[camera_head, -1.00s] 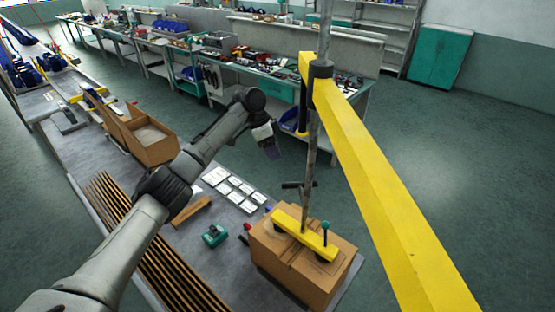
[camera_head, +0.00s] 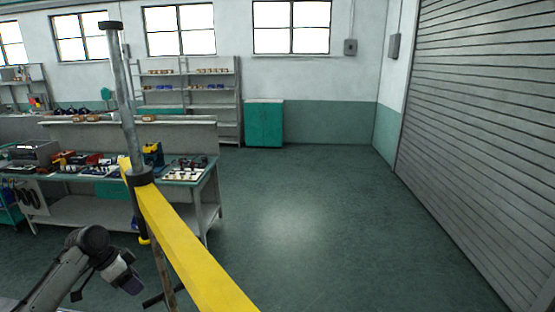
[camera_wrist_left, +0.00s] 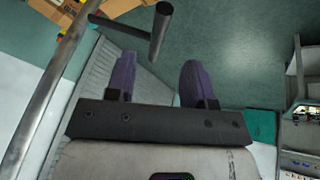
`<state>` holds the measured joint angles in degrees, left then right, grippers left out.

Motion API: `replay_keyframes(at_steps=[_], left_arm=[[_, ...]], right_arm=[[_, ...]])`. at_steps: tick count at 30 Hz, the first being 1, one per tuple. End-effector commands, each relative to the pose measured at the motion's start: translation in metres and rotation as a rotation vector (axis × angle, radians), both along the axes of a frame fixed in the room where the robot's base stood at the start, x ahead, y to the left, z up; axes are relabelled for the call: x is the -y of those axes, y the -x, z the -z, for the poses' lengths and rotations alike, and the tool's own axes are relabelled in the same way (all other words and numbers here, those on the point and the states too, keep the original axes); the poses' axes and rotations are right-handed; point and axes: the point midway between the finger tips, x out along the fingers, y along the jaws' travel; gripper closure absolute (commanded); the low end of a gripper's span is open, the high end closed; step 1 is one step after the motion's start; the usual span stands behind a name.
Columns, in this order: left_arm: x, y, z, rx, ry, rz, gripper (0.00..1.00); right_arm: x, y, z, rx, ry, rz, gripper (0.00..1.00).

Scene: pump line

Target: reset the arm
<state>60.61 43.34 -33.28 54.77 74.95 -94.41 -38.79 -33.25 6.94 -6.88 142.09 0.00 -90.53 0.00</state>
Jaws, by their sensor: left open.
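My left arm comes in at the lower left of the head view. Its gripper (camera_head: 130,283) hangs in the air near the lower end of the upright lifting pole. In the left wrist view the gripper (camera_wrist_left: 158,68) shows two purple fingers spread apart with nothing between them. A dark bar end (camera_wrist_left: 161,28) shows just beyond the fingers. I cannot tell how far it is from them. My right arm and gripper are in no view.
A yellow beam (camera_head: 190,245) and grey pole (camera_head: 122,85) cross close in front. A workbench (camera_head: 95,210) with tools stands behind at left. A teal cabinet (camera_head: 264,123) and shutter (camera_head: 485,130) are farther off. The floor (camera_head: 310,235) right of the beam is clear.

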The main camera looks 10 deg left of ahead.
Motion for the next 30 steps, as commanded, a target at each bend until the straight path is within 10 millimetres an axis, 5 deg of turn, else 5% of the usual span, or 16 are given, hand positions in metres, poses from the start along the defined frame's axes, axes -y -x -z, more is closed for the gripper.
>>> replay_keyframes(at_steps=[15,30], left_arm=[[0.027,-0.012,0.062,-0.001,0.000,0.001,0.52],[0.030,-0.013,0.068,0.001,0.000,0.001,0.52]], right_arm=[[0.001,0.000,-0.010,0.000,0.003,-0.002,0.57],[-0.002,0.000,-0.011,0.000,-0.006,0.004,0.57]])
